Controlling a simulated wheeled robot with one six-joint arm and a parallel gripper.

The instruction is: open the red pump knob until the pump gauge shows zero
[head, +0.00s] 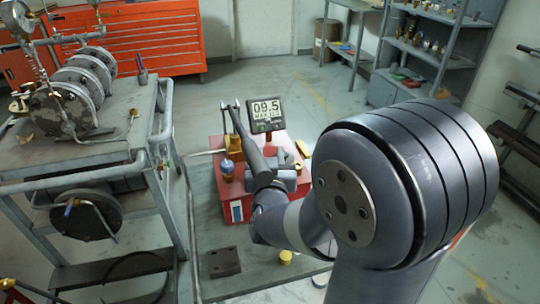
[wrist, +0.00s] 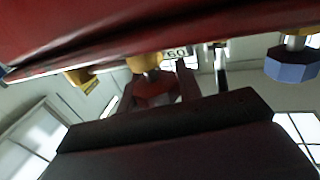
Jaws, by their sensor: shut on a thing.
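The red pump knob (wrist: 153,96) shows in the wrist view, under a yellow fitting (wrist: 143,62). My gripper (wrist: 157,86) is shut on it, with one dark finger on each side. In the head view my arm hides the knob and makes the grip hard to see. Part of a display with "60" (wrist: 176,53) shows behind the fingers in the wrist view.
A blue knob (wrist: 292,66) is to the right in the wrist view, apart from my gripper. A grey cart (head: 75,160) with round flanged parts stands left of the pump. Shelves (head: 440,40) stand at the back right. Open floor lies behind the pump.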

